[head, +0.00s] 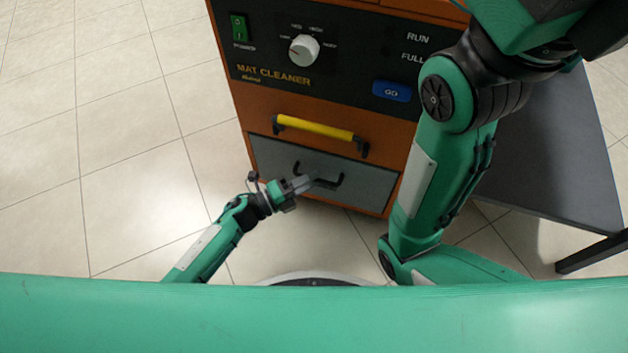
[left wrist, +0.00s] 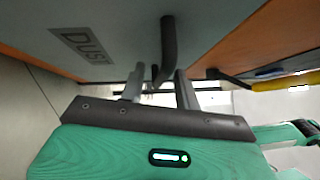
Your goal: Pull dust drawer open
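The dust drawer (head: 275,158) is the grey panel low on the orange mat cleaner; its front looks flush with the cabinet. Its black handle (head: 337,183) is partly hidden by my left gripper (head: 309,182). In the left wrist view the grey drawer front (left wrist: 115,22) bears a "DUST" label (left wrist: 82,45). There the dark handle (left wrist: 168,45) runs between the two spread fingers of my left gripper (left wrist: 158,88), with gaps at its sides. I cannot tell any contact. My right arm shows at the right of the head view, but its gripper is out of frame.
A yellow bar handle (head: 318,128) on black mounts sits just above the drawer. The control panel with a white knob (head: 304,49) and blue button (head: 391,91) is higher. A dark table (head: 560,150) stands at the right. Tiled floor (head: 120,140) is clear at the left.

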